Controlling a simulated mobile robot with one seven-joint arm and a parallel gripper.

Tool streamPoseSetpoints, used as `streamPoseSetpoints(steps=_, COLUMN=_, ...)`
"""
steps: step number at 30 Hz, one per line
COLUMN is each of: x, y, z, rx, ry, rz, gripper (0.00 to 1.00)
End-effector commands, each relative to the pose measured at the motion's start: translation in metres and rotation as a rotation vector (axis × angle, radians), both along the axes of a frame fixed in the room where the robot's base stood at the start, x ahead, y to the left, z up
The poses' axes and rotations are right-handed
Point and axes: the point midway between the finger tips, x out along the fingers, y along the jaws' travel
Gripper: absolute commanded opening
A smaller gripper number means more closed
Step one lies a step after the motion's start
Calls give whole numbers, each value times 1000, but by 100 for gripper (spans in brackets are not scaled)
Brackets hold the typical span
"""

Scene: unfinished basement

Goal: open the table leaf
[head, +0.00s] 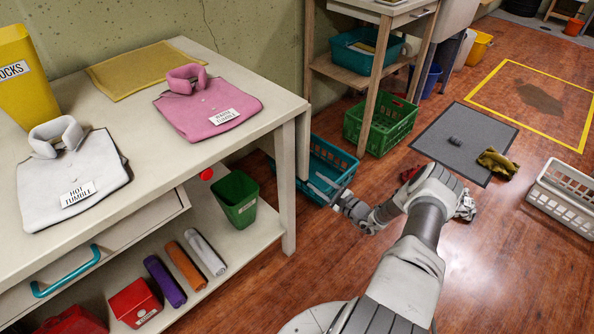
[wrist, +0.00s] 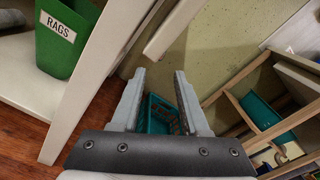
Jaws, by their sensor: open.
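The table (head: 240,85) stands at the left with a pale top. A narrow pale panel, which looks like the table leaf (head: 304,145), hangs down at its right end. My gripper (head: 328,190) is low, just right of the hanging panel and in front of the teal basket. In the wrist view my gripper (wrist: 159,76) is open, with nothing between its fingers.
A teal basket (head: 335,160) stands on the floor beyond my gripper. A green crate (head: 382,125) and a wooden shelf unit (head: 372,75) stand behind. A green rags bin (head: 237,198) sits on the table's lower shelf.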

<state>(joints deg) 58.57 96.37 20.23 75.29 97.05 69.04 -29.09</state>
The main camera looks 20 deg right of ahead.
Motion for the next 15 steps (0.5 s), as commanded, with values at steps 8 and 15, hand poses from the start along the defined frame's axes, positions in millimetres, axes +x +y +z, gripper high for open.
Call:
streamPoseSetpoints(steps=8, x=58, y=22, z=-4, rx=-1, ry=-1, rz=4, gripper=45)
streamPoseSetpoints(steps=15, x=89, y=32, z=-2, rx=-1, ry=1, rz=2, gripper=45)
